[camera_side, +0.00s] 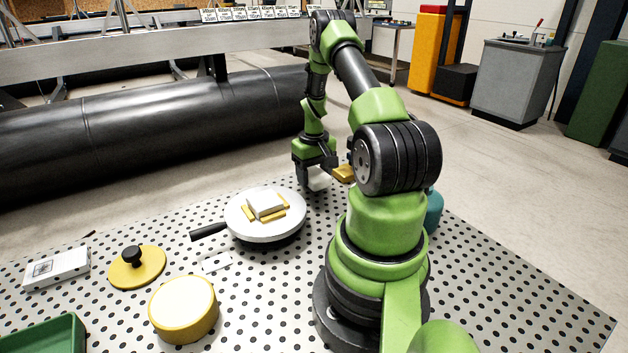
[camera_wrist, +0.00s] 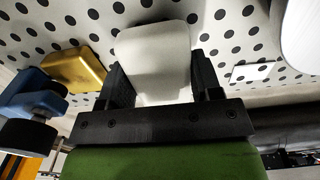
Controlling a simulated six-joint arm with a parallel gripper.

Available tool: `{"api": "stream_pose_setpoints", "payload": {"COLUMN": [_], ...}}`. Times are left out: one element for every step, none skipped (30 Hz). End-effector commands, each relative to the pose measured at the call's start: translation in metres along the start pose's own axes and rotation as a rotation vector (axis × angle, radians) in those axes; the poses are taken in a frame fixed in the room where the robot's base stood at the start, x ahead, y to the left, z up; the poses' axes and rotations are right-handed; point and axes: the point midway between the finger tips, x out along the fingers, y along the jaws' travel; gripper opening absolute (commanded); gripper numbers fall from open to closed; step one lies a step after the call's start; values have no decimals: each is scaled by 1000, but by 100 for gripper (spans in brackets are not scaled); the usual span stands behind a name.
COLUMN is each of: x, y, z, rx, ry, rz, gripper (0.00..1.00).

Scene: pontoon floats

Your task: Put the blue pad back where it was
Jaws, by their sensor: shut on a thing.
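My gripper (camera_side: 316,172) is shut on a white block (camera_side: 319,179), near the far edge of the perforated table. In the wrist view the white block (camera_wrist: 153,55) sits between the two black fingers of my gripper (camera_wrist: 160,82). I cannot tell if the block touches the table. A blue piece (camera_wrist: 28,90) with a black round part shows at the left of the wrist view, apart from my gripper; I cannot tell if it is the blue pad. A teal-blue object (camera_side: 434,212) shows partly behind my arm in the side view.
A yellow block (camera_side: 344,173) is close beside my gripper. A round white plate (camera_side: 238,212) with a black handle carries white and yellow blocks. A yellow knobbed lid (camera_side: 137,268), yellow drum (camera_side: 184,309), white box (camera_side: 57,268) and green tray (camera_side: 52,338) stand left.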

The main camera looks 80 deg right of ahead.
Motion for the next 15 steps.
{"api": "stream_pose_setpoints", "payload": {"x": [9,12,16,17,18,18,18,18,18,18,18,18,18,19,21], "y": [0,0,0,0,0,0,0,0,0,0,0,0,0,0,0], "z": [0,0,0,0,0,0,0,0,0,0,0,0,0,0,0], "rx": [0,0,0,0,0,0,0,0,0,0,0,0,0,0,0], "ry": [-3,-3,-2,-1,-1,0,1,1,1,1,1,1,0,0,0], "rz": [-1,-1,-1,-1,0,0,0,0,0,0,0,0,0,0,0], "gripper": [40,40,40,40,40,40,40,40,40,40,40,40,40,40,40]}}
